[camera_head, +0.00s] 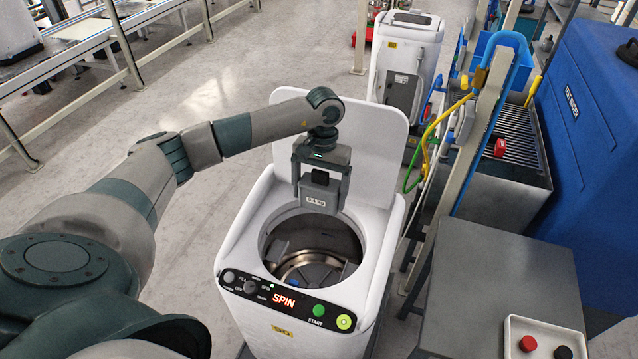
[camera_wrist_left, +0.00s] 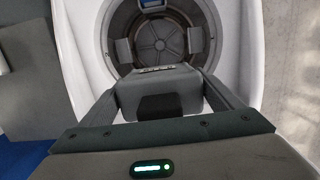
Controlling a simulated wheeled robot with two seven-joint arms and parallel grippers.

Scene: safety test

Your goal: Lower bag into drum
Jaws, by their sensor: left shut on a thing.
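A grey box-shaped bag (camera_head: 320,193) with a black block on top and a small white label hangs between the fingers of my left gripper (camera_head: 321,180). The gripper is shut on it. The bag hangs over the back part of the round opening of a white top-loading machine (camera_head: 244,222). The metal drum (camera_head: 310,262) shows below it, with a small blue piece inside. In the left wrist view the bag (camera_wrist_left: 158,84) lies in front of the drum (camera_wrist_left: 157,40) and covers part of it. My right gripper is not in view.
The machine's lid (camera_head: 370,140) stands open behind the bag. Its front panel (camera_head: 285,300) reads SPIN and has a green START button. A grey table (camera_head: 490,280) with a tray of buttons (camera_head: 515,345) stands on the right. A second white machine (camera_head: 405,55) stands behind.

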